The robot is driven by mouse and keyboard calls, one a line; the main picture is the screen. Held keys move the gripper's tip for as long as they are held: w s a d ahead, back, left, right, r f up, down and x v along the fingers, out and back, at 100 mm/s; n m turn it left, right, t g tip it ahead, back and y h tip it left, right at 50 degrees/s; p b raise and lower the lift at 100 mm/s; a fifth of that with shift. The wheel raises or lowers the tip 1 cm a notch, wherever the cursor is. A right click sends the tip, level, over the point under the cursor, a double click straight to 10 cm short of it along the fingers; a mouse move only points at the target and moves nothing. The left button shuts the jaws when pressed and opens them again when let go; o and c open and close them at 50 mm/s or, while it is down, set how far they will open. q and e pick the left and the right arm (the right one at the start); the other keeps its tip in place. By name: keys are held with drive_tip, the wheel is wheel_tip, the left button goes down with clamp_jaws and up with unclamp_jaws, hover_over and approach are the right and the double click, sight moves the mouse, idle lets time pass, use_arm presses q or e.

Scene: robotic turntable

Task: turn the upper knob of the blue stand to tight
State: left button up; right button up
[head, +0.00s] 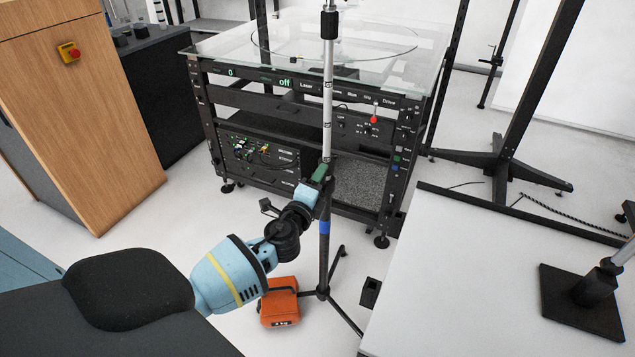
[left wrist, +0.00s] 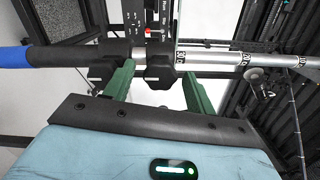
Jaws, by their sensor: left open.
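The blue stand (head: 324,227) is an upright tripod with a black lower tube, a blue band and a silver upper pole (head: 328,100). My left gripper (head: 319,174) is at the joint below the silver pole. In the left wrist view the pole (left wrist: 212,58) runs sideways, with its blue-banded lower part at the left. The upper knob (left wrist: 159,74), black, lies between my two open green fingers, with visible space toward the right finger. Another black knob (left wrist: 101,73) sits lower on the tube, outside the left finger. My right gripper is out of view.
An orange weight (head: 280,306) rests near the tripod's foot. Behind the stand is a black rack (head: 262,101) with a glass top (head: 290,38). A white table (head: 440,280) is at the right, bearing a pole on a black base (head: 583,315). A wooden cabinet (head: 75,110) stands left.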

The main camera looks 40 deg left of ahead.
use_arm(q)
drive_tip(key=v, duration=0.7)
drive_tip(key=shift+s, duration=0.4)
drive_tip(key=shift+d, duration=0.2)
